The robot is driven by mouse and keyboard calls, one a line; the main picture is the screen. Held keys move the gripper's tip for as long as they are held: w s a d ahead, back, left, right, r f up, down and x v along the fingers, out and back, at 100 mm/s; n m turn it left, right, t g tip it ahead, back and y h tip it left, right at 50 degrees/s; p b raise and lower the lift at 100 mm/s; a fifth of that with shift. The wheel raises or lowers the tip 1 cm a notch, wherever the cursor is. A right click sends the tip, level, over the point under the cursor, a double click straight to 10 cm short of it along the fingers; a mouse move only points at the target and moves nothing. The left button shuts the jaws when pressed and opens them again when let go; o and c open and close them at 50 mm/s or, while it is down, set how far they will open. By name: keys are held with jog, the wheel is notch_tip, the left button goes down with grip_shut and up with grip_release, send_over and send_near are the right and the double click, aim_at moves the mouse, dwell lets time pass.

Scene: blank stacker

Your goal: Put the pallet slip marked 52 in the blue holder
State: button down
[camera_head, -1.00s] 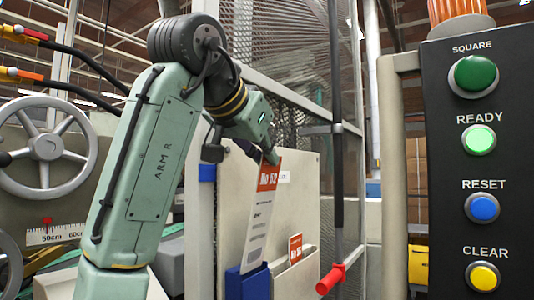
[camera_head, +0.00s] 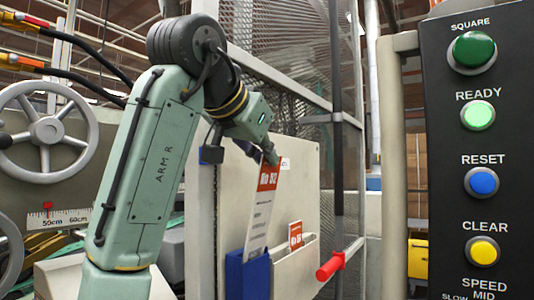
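The pallet slip (camera_head: 259,217) is a tall white sheet with a red top band that reads No 52. My gripper (camera_head: 272,158) is shut on its top edge, and the slip hangs slightly tilted. The blue holder (camera_head: 236,274) is fixed low on the front of a pale panel, below the slip. The slip's lower end overlaps the holder's upper part in the picture. I cannot tell whether it is inside the holder or in front of it.
A pale holder with another red-topped slip (camera_head: 295,236) is right of the blue one. A red-handled bar (camera_head: 331,266) juts out beside it. A mesh guard (camera_head: 290,60) stands behind. A button panel (camera_head: 478,170) fills the right side; a handwheel (camera_head: 45,140) is at left.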

jog(key=shift+f+b, duration=0.4)
jog(key=shift+f, duration=0.25)
jog(key=c, duration=1.7)
grip_release()
jog(key=v, duration=1.2)
jog(key=shift+a, duration=0.1)
